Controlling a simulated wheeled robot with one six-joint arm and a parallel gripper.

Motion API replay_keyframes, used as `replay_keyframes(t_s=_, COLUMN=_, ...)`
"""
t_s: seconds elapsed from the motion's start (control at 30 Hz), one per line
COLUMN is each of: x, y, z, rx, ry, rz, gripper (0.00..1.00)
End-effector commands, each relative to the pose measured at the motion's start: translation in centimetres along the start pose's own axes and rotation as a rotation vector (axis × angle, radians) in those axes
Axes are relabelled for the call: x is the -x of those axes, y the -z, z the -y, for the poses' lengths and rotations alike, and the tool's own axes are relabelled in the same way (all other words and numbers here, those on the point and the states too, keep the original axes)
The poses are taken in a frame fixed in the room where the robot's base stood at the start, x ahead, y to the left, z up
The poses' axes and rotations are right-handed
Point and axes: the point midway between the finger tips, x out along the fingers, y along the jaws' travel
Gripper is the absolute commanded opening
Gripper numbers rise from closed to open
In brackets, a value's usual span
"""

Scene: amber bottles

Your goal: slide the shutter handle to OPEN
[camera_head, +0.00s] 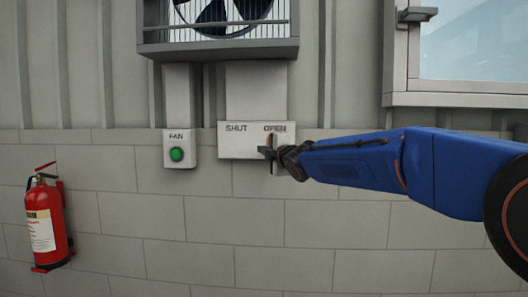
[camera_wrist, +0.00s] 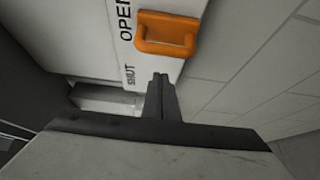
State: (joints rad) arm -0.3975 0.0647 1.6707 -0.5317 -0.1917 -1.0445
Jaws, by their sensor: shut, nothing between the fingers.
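The shutter panel (camera_head: 228,147) is a pale plate on the wall, marked SHUT on the left and OPEN on the right. In the wrist view the orange shutter handle (camera_wrist: 167,45) stands beside the word OPEN, at that end of the panel (camera_wrist: 150,72). My gripper (camera_head: 267,152) is at the OPEN end in the head view and hides most of the handle there. In the wrist view my gripper (camera_wrist: 160,78) is shut and empty, just on the SHUT side of the handle, with a small gap between them in the picture.
A caged fan (camera_head: 220,20) is above the panel. A FAN box with a green button (camera_head: 176,154) is to its left. A red fire extinguisher (camera_head: 46,222) hangs at the lower left. A window (camera_head: 470,45) is at the upper right. The wall below is clear.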

Motion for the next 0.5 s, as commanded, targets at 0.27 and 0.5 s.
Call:
replay_keyframes(t_s=0.27, x=2.5, y=0.0, z=0.0, rx=0.000, ry=0.000, rz=0.000, gripper=0.00)
replay_keyframes(t_s=0.5, x=6.1, y=0.0, z=-0.1, rx=-0.001, ry=-0.001, rz=0.001, gripper=0.00)
